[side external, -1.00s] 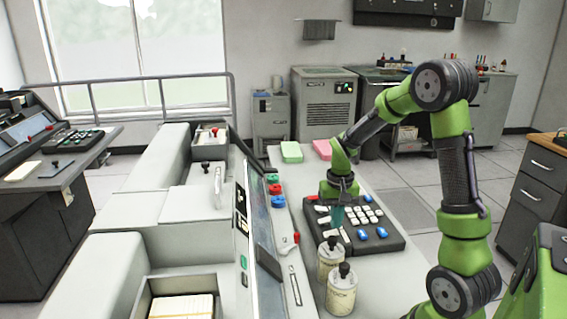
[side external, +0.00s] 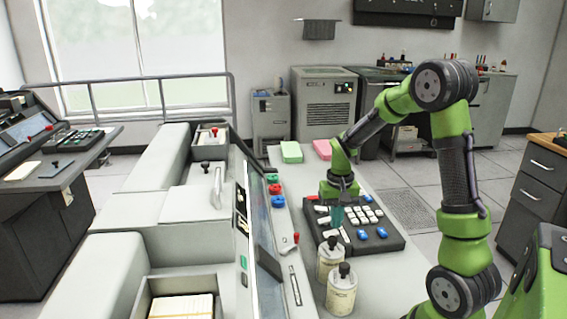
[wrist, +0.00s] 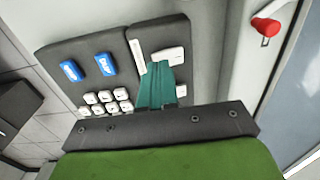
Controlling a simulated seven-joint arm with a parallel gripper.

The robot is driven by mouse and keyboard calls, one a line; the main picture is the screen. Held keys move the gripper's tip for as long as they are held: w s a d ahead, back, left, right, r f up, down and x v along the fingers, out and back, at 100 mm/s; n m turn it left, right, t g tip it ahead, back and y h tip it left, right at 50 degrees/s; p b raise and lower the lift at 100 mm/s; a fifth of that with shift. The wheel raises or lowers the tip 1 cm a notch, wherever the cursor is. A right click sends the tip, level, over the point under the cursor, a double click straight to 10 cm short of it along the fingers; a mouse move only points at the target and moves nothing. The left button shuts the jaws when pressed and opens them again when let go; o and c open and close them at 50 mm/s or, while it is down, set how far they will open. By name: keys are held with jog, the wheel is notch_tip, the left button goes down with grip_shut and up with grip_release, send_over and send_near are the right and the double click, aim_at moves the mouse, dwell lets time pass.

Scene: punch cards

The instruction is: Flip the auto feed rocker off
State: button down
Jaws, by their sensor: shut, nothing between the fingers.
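A dark grey keypad console (side external: 391,243) with white keys and blue and red keys lies on the grey worktop. In the wrist view the console (wrist: 118,60) shows two blue keys, several white keys and a strip with white rockers. One white rocker (wrist: 172,55) sits just past my fingertips. Which rocker is the auto feed one I cannot tell, as the labels are too small. My gripper (side external: 337,228) points down over the console's left part, its teal fingers together and empty. In the wrist view the gripper (wrist: 160,66) is at the rocker strip and covers part of it; contact cannot be told.
Two cream canisters with black knobs (side external: 341,291) stand in front of the console. A red-knobbed lever (side external: 296,238) and a sloped glass panel (side external: 262,232) are to the left. Pink (side external: 323,149) and green (side external: 291,152) blocks lie behind on the worktop.

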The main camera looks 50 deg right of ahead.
aim_at(335, 232)
jog(key=shift+f, duration=0.95)
dwell(0.3)
jog(key=shift+r, duration=3.55)
jog(key=shift+f, duration=0.2)
jog(key=s+a+r+n+t, duration=0.1)
jog(key=s+a+r+t, duration=0.1)
jog(key=a+r, duration=0.2)
jog(key=s+a+r+n+t+y, duration=0.1)
jog(key=s+a+r+n+t, duration=0.1)
jog(key=a, duration=0.8)
jog(key=s+a+r+n+t+y, duration=0.1)
jog(key=s+a+r+n+t, duration=0.1)
jog(key=a, duration=0.5)
notch_tip(335, 232, up, 4)
jog(key=shift+s+f+t, duration=0.2)
jog(key=shift+s+t, duration=0.4)
jog(key=shift+s, duration=0.4)
jog(key=shift+a, duration=0.1)
